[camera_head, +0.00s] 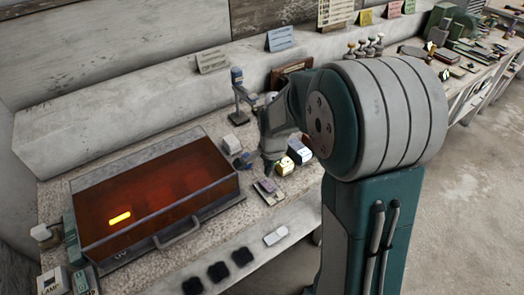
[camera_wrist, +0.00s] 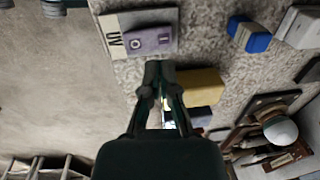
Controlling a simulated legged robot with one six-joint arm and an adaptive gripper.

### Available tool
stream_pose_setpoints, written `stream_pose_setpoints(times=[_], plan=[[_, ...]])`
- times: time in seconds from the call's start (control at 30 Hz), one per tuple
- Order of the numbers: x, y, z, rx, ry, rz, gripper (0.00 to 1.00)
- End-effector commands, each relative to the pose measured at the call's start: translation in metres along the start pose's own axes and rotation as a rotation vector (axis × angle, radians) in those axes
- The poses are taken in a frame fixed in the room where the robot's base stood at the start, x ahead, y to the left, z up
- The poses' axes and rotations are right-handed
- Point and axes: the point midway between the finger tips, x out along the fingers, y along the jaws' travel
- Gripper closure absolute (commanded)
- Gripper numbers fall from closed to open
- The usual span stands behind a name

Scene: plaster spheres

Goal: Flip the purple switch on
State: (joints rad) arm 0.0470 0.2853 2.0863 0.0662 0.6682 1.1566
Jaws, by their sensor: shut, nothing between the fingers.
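The purple switch (camera_wrist: 150,40) sits on a grey plate beside a white label with the letters UV (camera_wrist: 115,43). It bears the marks O and I; I cannot tell which side is pressed. In the head view the switch (camera_head: 266,186) is small, near the front of the bench, right of the orange box. My gripper (camera_wrist: 159,68) is shut and empty, with its fingertips at the lower edge of the switch in the wrist view. I cannot tell whether they touch it. In the head view my gripper (camera_head: 269,168) points down just above the switch.
An orange see-through box (camera_head: 150,195) with a front handle and a glowing yellow bar stands to the left. Yellow (camera_head: 284,166) and white (camera_head: 299,152) blocks stand close on the right. A blue-and-white block (camera_wrist: 250,36) lies nearby. Black pads (camera_head: 218,271) lie along the front edge.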

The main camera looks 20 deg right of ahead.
Motion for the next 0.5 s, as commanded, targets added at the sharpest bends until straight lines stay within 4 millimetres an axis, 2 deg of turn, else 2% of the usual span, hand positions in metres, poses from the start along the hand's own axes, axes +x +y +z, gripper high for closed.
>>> stream_pose_setpoints(times=[0.03,0.3,0.5], plan=[[-0.013,-0.004,-0.003,-0.001,0.004,-0.006,1.00],[-0.067,-0.018,-0.007,-0.001,-0.003,-0.006,1.00],[-0.095,-0.026,-0.006,0.000,-0.004,-0.003,1.00]])
